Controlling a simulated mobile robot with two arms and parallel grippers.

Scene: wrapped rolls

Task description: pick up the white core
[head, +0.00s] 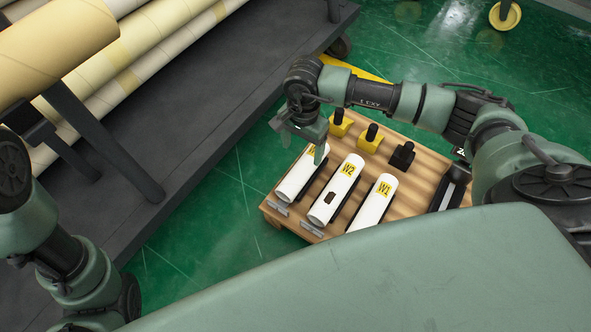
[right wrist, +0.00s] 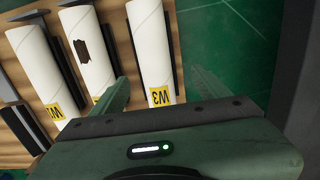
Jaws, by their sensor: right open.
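Three white cores with yellow labels lie side by side in dark holders on a wooden pallet (head: 276,217). The W1 core (head: 371,209) is at right, the W2 core (head: 331,198) with a dark brown patch is in the middle, and the third core (head: 296,181) is at left. My right gripper (head: 303,143) is open over the labelled end of the left core. In the right wrist view its fingers (right wrist: 160,82) stand either side of that core, whose label reads W3 (right wrist: 152,45); contact cannot be told. My left gripper is out of view.
Two yellow blocks with black knobs (head: 370,141) and a black one (head: 402,157) stand along the pallet's far side. A dark rack (head: 215,130) with large wrapped rolls (head: 150,45) is at left. Green floor lies between rack and pallet.

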